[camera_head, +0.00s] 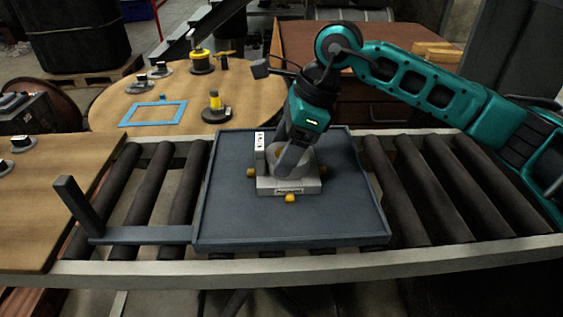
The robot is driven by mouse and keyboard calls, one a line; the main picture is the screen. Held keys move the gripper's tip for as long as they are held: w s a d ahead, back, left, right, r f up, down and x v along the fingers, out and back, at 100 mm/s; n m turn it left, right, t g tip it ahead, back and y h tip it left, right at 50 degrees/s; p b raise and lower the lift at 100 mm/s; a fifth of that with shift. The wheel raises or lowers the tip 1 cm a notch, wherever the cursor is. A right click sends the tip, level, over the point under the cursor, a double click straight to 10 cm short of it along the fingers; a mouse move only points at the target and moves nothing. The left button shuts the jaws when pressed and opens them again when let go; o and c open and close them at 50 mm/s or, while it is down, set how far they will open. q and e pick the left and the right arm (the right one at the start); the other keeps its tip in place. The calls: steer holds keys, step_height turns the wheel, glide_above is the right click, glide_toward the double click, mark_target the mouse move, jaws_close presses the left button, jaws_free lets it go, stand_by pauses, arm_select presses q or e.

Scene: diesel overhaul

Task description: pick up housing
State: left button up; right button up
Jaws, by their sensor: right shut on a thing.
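The housing (290,184) is a light grey metal block with a square base, a round raised ring, an upright plate at its left and yellow knobs at its sides. It sits in the dark grey tray (235,218) on the roller conveyor. My right gripper (288,164) reaches down from above at the ring, and its fingers are shut on the housing. The arm and fingers hide part of the ring. The housing's base looks level, and I cannot tell whether it is clear of the tray. My left gripper is not in view.
Conveyor rollers (405,190) are bare on both sides of the tray. A dark L-shaped bar (140,235) juts from the tray's left. A round wooden table (110,104) behind holds a blue frame (152,113) and small yellow-topped parts. Another wooden table (60,210) stands at the left.

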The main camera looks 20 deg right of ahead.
jaws_close()
steer(key=shift+w+r, duration=0.1)
steer(key=shift+r, duration=0.15)
